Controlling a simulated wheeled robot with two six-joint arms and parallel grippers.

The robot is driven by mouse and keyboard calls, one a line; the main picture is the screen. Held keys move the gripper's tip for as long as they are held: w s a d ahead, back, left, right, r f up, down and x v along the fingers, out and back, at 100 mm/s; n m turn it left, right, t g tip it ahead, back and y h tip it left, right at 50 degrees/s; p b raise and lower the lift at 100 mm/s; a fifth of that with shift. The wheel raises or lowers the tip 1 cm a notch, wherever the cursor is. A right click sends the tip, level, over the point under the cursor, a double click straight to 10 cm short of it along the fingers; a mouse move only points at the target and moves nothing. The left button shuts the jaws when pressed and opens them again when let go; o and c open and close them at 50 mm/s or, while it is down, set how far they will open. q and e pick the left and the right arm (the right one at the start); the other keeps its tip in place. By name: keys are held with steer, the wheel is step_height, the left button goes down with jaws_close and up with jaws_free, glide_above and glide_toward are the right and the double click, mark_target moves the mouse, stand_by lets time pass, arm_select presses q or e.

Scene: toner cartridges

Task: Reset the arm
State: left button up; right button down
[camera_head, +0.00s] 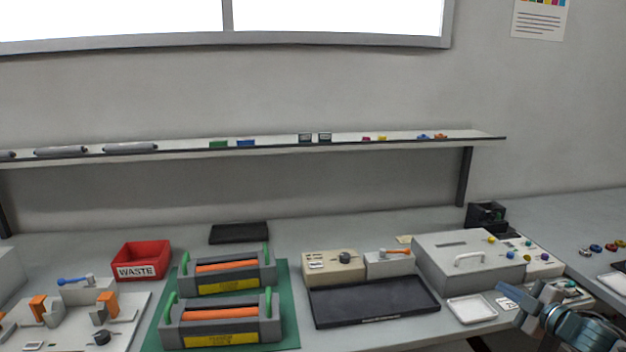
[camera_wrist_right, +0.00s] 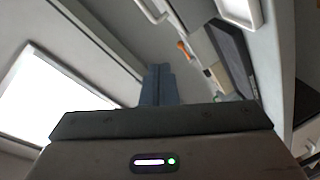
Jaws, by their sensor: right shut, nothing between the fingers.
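My right gripper (camera_head: 529,307) is at the lower right of the head view, in front of the bench edge near the small white tray. It is shut and holds nothing. In the right wrist view its closed fingers (camera_wrist_right: 157,85) point up the picture, with the wrist tilted. My left gripper is in neither view. Two toner cartridges (camera_head: 226,275) with orange rollers and green end handles sit on a green mat (camera_head: 289,335) at the bench's left middle.
A grey box with a handle (camera_head: 468,259), a black tray (camera_head: 372,302) and a small white tray (camera_head: 471,309) lie left of my right gripper. A red WASTE bin (camera_head: 141,261) stands at the left. A shelf (camera_head: 280,146) runs along the wall.

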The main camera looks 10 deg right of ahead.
steer(key=s+d+f+m+g+h, duration=0.1)
steer(key=s+d+f+m+h, duration=0.15)
steer(key=f, duration=0.75)
steer(key=s+d+f+m+g+h, duration=0.1)
steer(key=s+d+f+m+g, duration=0.2)
steer(key=f, duration=0.7)
steer(key=s+d+f+m+h, duration=0.15)
steer(key=s+f, duration=0.25)
steer(key=f, duration=0.6)
steer(key=s+a+f+m+g, duration=0.25)
steer(key=s+f, duration=0.35)
steer(key=f, duration=0.5)
steer(key=s+a+f+m+g, duration=0.1)
steer(key=s+a+f+g, duration=0.1)
steer(key=s+a+f, duration=0.55)
steer(key=s+a+f+m+g, duration=0.1)
steer(key=s+a+f+g, duration=0.25)
steer(key=s+f, duration=0.55)
steer(key=s+a+f+g, duration=0.1)
steer(key=s+a+f, duration=0.4)
steer(key=s+a, duration=0.2)
steer(key=s+a+f+m+g+y, duration=0.1)
steer(key=s+a+f, duration=0.4)
steer(key=a, duration=0.5)
steer(key=shift+s+f+g+y, duration=0.15)
steer(key=shift+s+g+y, duration=0.2)
steer(key=shift+s, duration=0.8)
